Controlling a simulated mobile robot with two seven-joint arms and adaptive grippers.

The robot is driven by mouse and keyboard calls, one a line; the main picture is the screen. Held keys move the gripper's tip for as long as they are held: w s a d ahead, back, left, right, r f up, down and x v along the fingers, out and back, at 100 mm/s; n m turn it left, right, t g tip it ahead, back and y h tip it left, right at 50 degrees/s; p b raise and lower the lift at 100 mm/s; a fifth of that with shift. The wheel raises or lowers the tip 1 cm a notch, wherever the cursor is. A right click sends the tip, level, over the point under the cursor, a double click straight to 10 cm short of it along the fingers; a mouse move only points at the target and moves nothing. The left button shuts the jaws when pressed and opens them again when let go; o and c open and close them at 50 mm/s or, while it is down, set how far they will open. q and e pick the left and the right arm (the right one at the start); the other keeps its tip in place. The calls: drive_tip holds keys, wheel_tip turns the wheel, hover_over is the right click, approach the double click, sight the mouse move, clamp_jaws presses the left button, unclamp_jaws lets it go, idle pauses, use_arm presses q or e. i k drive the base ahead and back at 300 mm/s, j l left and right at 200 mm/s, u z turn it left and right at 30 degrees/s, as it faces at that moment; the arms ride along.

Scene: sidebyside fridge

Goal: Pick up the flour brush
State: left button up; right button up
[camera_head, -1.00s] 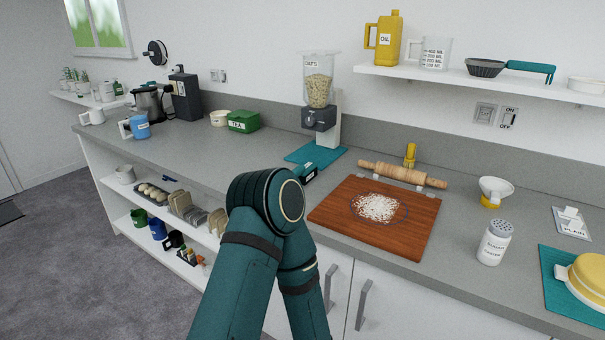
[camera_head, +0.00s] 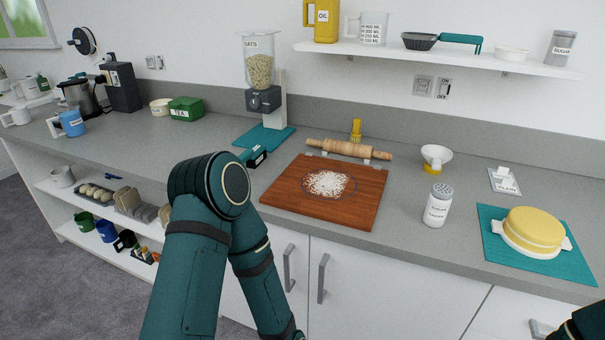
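A small yellow upright item (camera_head: 356,129) stands behind the rolling pin (camera_head: 349,149), near the back of the counter. It may be the flour brush, but it is too small to tell. A teal and black item (camera_head: 257,156) lies left of the wooden board (camera_head: 281,194), partly behind my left arm; I cannot tell what it is. My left arm is folded in front of the counter and its gripper is out of frame. Only a piece of my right arm shows at the bottom right corner; its gripper is out of view.
White flour (camera_head: 329,184) lies on the board. Right of it are a shaker (camera_head: 437,207), a small bowl (camera_head: 436,158) and a yellow cake-like item (camera_head: 532,227) on a teal mat (camera_head: 497,250). An oats dispenser (camera_head: 262,100) stands behind left. A wall shelf (camera_head: 420,54) hangs above.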

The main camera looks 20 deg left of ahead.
sight(253, 158)
drive_tip(key=j+z, duration=0.2)
drive_tip(key=j, duration=0.45)
drive_tip(key=j+z, duration=0.2)
drive_tip(key=j, duration=0.45)
drive_tip(key=j+z, duration=0.25)
drive_tip(key=j, duration=0.35)
drive_tip(key=k+j+z, duration=0.2)
drive_tip(key=j, duration=0.45)
drive_tip(key=i, duration=0.05)
